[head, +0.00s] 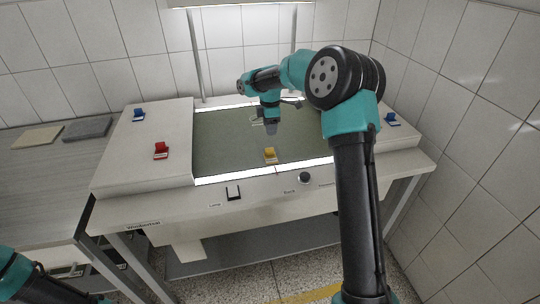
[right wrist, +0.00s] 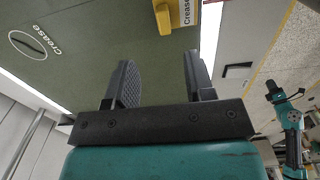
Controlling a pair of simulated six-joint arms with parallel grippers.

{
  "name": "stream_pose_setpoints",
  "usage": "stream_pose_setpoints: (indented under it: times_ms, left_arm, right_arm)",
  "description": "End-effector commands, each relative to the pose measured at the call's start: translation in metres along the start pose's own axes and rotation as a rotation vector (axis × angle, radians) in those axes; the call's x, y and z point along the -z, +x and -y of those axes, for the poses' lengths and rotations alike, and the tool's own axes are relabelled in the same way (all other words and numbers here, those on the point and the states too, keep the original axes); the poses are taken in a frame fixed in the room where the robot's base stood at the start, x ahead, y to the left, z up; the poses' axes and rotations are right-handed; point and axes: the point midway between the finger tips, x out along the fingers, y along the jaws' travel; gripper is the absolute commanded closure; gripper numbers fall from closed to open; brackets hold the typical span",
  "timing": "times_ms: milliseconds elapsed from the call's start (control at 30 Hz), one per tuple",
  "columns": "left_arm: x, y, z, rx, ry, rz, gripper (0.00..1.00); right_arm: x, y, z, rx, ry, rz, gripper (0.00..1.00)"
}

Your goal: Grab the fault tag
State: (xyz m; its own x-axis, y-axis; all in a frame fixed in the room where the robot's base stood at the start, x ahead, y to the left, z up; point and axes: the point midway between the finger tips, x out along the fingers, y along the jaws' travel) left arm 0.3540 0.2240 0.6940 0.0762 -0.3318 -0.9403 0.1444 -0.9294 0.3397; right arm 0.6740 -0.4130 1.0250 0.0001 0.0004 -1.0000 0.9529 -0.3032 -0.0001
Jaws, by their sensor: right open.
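A small yellow tag (head: 270,154) stands on the green panel near its front edge. My right gripper (head: 271,128) hangs over the panel, just behind the tag in the head view. In the right wrist view, my right gripper (right wrist: 160,75) has its two fingers apart with nothing between them. The tag lies beyond the fingertips, untouched. Part of my left arm shows at the lower left of the head view; its gripper is not visible there.
A red tag (head: 161,150) and a blue tag (head: 138,114) stand on the left white board; another blue tag (head: 391,119) is at the right. A printed "Crease" circle (right wrist: 27,45) marks the panel.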

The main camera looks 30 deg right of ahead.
Motion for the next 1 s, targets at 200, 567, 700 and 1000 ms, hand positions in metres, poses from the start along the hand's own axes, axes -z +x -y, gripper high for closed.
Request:
stream_pose_setpoints:
  times_ms: [200, 567, 700, 1000]
  left_arm:
    - [0.000, 0.000, 0.000, 0.000, 0.000, 0.000, 1.00]
    - [0.000, 0.000, 0.000, 0.000, 0.000, 0.000, 1.00]
    - [0.000, 0.000, 0.000, 0.000, 0.000, 0.000, 1.00]
    - [0.000, 0.000, 0.000, 0.000, 0.000, 0.000, 1.00]
  right_arm:
    - [0.000, 0.038, 0.001, 0.002, 0.000, 0.001, 0.51]
    - [0.000, 0.057, 0.000, 0.000, 0.000, 0.000, 0.51]
    - [0.000, 0.056, 0.000, 0.000, 0.000, 0.000, 0.51]
    - [0.002, 0.083, 0.005, 0.002, 0.000, 0.001, 0.51]
